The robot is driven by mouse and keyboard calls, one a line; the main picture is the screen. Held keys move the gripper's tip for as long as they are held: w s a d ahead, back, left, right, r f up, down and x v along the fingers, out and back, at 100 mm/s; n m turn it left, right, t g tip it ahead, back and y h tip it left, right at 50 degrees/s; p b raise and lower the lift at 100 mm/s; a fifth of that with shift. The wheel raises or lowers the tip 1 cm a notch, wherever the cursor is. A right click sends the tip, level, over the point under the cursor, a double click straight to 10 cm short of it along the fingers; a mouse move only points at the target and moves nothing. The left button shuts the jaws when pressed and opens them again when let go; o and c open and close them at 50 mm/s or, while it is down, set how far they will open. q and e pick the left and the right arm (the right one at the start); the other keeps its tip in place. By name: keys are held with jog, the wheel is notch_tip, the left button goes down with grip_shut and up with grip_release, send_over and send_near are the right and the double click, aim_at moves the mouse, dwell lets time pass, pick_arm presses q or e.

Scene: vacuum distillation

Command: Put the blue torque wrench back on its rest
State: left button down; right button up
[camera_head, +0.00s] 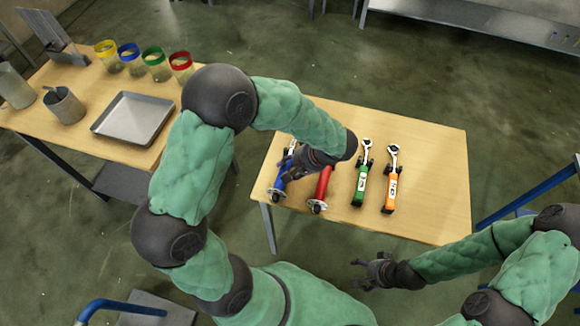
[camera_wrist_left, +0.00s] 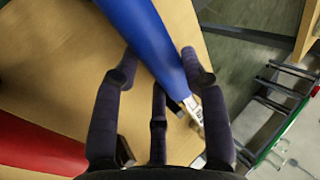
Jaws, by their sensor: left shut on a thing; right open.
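The blue torque wrench (camera_head: 279,184) is at the left end of the right-hand wooden table, its head pointing to the back. My left gripper (camera_head: 286,172) is shut on it; in the left wrist view the blue handle (camera_wrist_left: 148,38) runs between the fingers. My gripper partly hides the wrench in the head view, so I cannot tell whether it touches its rest. A small dark support part (camera_wrist_left: 176,106) shows below the handle in the wrist view. My right gripper (camera_head: 358,272) is open and empty in front of the table, below its edge.
Red (camera_head: 322,184), green (camera_head: 361,182) and orange (camera_head: 391,182) wrenches lie to the right of the blue one. The table's right end (camera_head: 438,190) is clear. The left table holds a metal tray (camera_head: 134,117) and several colour-rimmed jars (camera_head: 154,65).

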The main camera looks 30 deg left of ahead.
pick_arm(q)
jog(key=c, duration=0.6)
grip_release()
jog(key=v, duration=1.2)
